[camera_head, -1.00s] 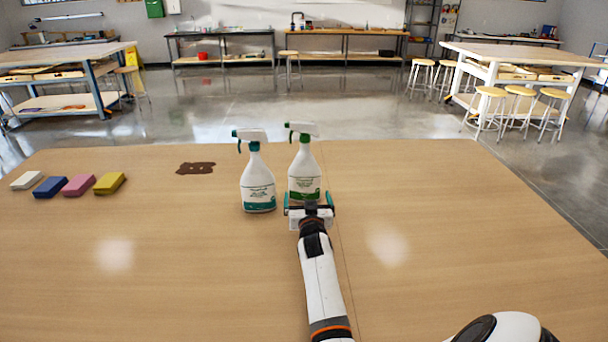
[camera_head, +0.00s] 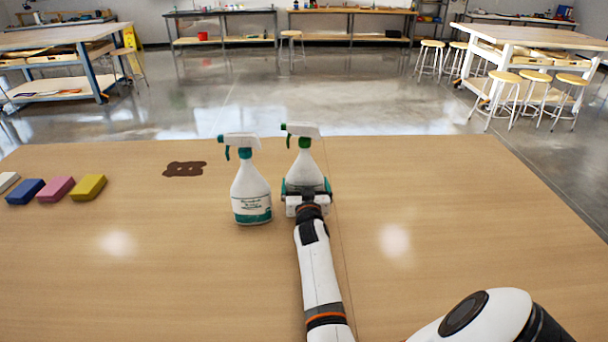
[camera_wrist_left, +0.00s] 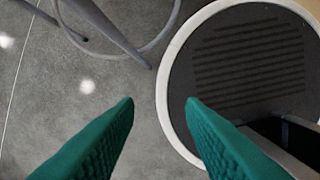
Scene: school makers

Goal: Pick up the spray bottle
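Two white spray bottles stand upright on the wooden table. One has a green trigger (camera_head: 303,160), the other, to its left, a teal trigger (camera_head: 251,190). My right gripper (camera_head: 306,189) is at the green-trigger bottle from the near side. Its teal fingers lie at the left and right of the lower body, spread about as wide as before. The gripper hides the bottle's base and label, and finger contact cannot be made out. My left gripper (camera_wrist_left: 160,102) is open and empty in the left wrist view, above the grey floor; it is outside the head view.
The table (camera_head: 160,270) is clear in front and right. A brown stain (camera_head: 184,169) lies left of the bottles. Blue (camera_head: 25,191), pink (camera_head: 56,188) and yellow (camera_head: 89,187) blocks and a partly cut-off white one lie at the left. Stools and workbenches stand beyond.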

